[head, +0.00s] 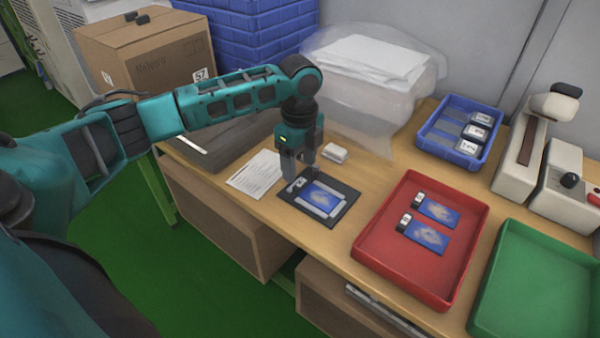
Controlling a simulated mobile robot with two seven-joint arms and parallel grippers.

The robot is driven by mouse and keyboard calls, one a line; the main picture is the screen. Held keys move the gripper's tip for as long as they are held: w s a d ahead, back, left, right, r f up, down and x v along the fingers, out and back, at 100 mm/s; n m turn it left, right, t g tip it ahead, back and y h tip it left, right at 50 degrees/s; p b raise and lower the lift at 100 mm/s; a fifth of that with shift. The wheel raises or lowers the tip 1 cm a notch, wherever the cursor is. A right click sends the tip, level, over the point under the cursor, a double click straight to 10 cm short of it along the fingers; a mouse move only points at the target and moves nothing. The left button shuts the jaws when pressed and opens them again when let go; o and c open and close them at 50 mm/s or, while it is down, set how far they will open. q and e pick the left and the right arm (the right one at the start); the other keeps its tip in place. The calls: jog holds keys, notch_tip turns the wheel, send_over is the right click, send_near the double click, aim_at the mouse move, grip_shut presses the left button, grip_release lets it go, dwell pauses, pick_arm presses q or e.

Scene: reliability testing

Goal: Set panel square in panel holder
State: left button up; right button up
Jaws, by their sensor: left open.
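A blue panel (322,196) with a pale patch lies on the black panel holder (342,211), between light rails. The holder sits on the wooden bench near its front edge. The panel looks roughly in line with the holder, but its exact seating is too small to tell. My left gripper (299,172) points down over the holder's back-left part, close to the panel's dark end. Its fingers are apart, and I cannot tell whether they touch the panel. My right gripper is not in view.
A red tray (374,262) with two blue panels stands right of the holder, beside an empty green tray (540,285). A blue tray (430,140), a white device (527,150), a paper sheet (255,174) and a small white block (335,152) are nearby.

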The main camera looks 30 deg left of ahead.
pick_arm(q)
notch_tip(320, 180, up, 8)
jog(key=shift+f+p, duration=0.25)
jog(key=shift+p, duration=0.2)
